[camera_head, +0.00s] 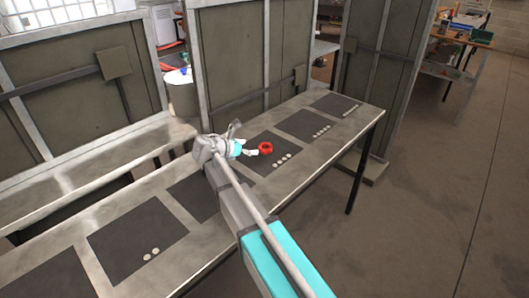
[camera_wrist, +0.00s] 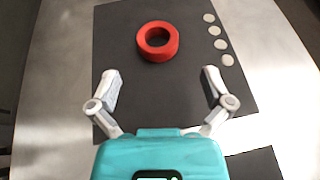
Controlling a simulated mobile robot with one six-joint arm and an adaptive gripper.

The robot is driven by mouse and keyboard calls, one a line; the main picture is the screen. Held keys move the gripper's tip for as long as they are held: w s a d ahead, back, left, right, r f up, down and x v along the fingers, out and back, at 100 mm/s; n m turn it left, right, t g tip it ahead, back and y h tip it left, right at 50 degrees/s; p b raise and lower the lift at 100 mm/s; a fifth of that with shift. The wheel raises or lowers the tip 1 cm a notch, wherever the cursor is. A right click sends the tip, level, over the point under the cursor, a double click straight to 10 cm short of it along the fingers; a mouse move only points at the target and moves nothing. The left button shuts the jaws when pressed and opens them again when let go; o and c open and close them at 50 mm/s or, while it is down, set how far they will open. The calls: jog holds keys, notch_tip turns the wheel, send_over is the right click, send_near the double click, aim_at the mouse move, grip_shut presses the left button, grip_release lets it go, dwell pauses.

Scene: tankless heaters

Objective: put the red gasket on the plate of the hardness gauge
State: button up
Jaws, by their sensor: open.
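The red gasket (camera_head: 265,149) is a thick ring lying flat on a dark square mat on the long metal table. In the wrist view the red gasket (camera_wrist: 142,41) lies ahead of the fingertips, near the upper middle of the mat. My gripper (camera_head: 252,151) is just left of the gasket in the head view. In the wrist view my gripper (camera_wrist: 160,74) is open, with its fingers spread wide and nothing between them. The fingers do not touch the gasket. I cannot make out a hardness gauge or its plate in either view.
Other dark mats lie along the table, including one at near left (camera_head: 125,240) and one at far right (camera_head: 335,103). White dots (camera_wrist: 221,44) mark the mats. Tall grey-green panels (camera_head: 245,60) stand behind the table. Open floor (camera_head: 440,210) lies to the right.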

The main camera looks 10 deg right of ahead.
aim_at(265, 146)
jog(key=shift+b+x, duration=0.45)
jog(key=shift+x, duration=1.35)
jog(key=shift+f, duration=0.1)
jog(key=b+x, duration=0.2)
jog(key=x, duration=0.2)
jog(key=shift+w+a+f, duration=0.1)
jog(key=shift+w+f, duration=0.05)
jog(key=shift+f, duration=0.1)
jog(key=shift+w+d+f, duration=0.1)
jog(key=shift+w+d, duration=0.1)
jog(key=shift+d, duration=0.25)
jog(key=shift+c, duration=0.3)
jog(key=c, duration=1)
